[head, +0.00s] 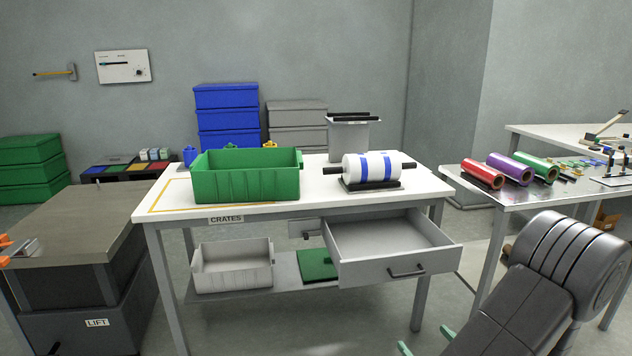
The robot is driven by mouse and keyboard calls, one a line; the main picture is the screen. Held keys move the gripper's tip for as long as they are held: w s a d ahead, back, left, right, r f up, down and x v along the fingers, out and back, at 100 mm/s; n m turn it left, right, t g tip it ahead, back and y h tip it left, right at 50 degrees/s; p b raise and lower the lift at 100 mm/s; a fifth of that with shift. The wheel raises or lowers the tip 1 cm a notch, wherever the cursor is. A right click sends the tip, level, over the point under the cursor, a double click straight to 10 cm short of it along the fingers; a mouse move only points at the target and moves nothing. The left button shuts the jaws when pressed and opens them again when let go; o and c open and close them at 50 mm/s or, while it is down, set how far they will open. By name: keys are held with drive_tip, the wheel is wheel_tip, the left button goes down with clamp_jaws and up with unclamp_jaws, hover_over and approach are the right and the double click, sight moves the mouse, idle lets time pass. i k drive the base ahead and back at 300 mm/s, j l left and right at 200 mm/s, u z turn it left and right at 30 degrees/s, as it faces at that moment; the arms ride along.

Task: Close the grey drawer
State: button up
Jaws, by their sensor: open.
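The grey drawer (366,272) is under the right part of the white-topped table (318,203). It is pulled well out and its inside looks empty. A dark bar handle (407,271) is on its front panel. My gripper (426,340) shows only as two green fingertips at the bottom edge of the head view. They are apart, with nothing seen between them. They appear below the drawer front in the picture, clear of the handle. The rest of the gripper is cut off or hidden by my arm.
A green crate (246,184) and a white roll with blue bands (367,168) stand on the table. A grey crate (233,279) and a green piece (316,264) are on the lower shelf. A side table (537,192) with coloured rolls stands at right.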

sight(369, 248)
drive_tip(key=u, duration=0.45)
drive_tip(key=i+u, duration=0.1)
drive_tip(key=u, duration=0.8)
drive_tip(key=i+u, duration=0.1)
drive_tip(key=u, duration=0.75)
drive_tip(key=i+u, duration=0.1)
drive_tip(key=u, duration=0.35)
drive_tip(key=l+u, duration=0.1)
drive_tip(key=u, duration=0.35)
drive_tip(key=l+u, duration=0.1)
drive_tip(key=u, duration=0.35)
drive_tip(key=l, duration=0.15)
drive_tip(key=k+j+u, duration=0.15)
drive_tip(key=k+j, duration=0.05)
